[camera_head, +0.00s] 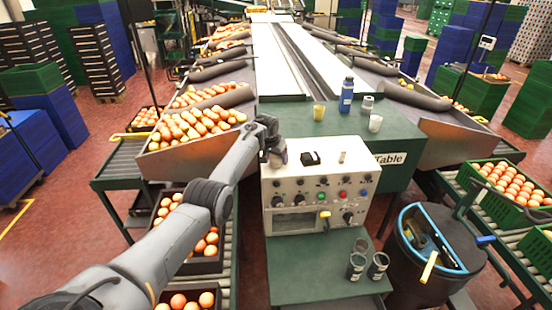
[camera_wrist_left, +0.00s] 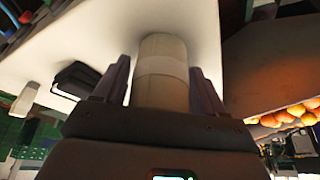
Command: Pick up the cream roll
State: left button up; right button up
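The cream roll (camera_wrist_left: 163,75) stands between the two fingers of my left gripper (camera_wrist_left: 163,85) in the left wrist view, with a paler band around it. The fingers are open on either side of it, with a narrow gap at the left finger. The roll's end meets the white top of the control box (camera_wrist_left: 110,30). In the head view my left gripper (camera_head: 277,157) is over the left end of the control box (camera_head: 292,186), and the roll is hidden behind it. My right gripper is not in view.
A black block (camera_head: 310,158) and a small pale object (camera_head: 341,156) are on the box top to the right of the gripper. A yellow cup (camera_head: 319,112), a blue bottle (camera_head: 346,95) and a white cup (camera_head: 375,123) stand on the green table behind.

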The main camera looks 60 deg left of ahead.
pick_arm(q)
jog(key=c, duration=0.7)
jog(key=shift+c, duration=0.2)
